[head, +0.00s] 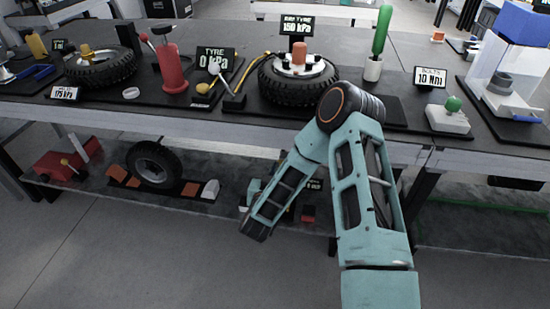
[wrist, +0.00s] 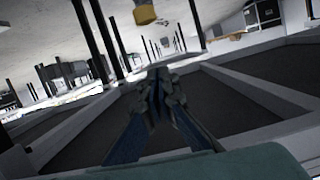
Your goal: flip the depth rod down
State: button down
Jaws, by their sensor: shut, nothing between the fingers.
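I cannot tell for certain which part is the depth rod. A thin yellow-and-black rod or hose (head: 245,74) stands slanted between the small tyre sign and the middle tyre on the bench. My gripper is shut and empty in the wrist view (wrist: 157,78), with its dark fingers together at the tips. In the head view my arm bends over the bench's front edge and its forearm points down to the left, in front of the lower shelf. The gripper itself is not clear there.
The bench (head: 210,110) carries a middle tyre (head: 290,88), a left tyre (head: 100,72), a red cylinder (head: 173,72), a green-handled tool (head: 381,30) and a blue-and-white device (head: 512,60). The lower shelf holds another tyre (head: 154,163). Open floor lies in front.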

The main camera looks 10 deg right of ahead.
jog(key=shift+w+d+f, duration=0.25)
jog(key=shift+w+d, duration=0.05)
jog(key=b, duration=0.3)
send_over(280, 162)
jog(key=s, duration=0.2)
notch_tip(280, 162, down, 3)
jog(key=shift+s+a+f+b, duration=0.1)
jog(key=shift+s+f+b, duration=0.1)
jog(key=shift+f+b, duration=0.7)
jog(key=shift+f, duration=0.8)
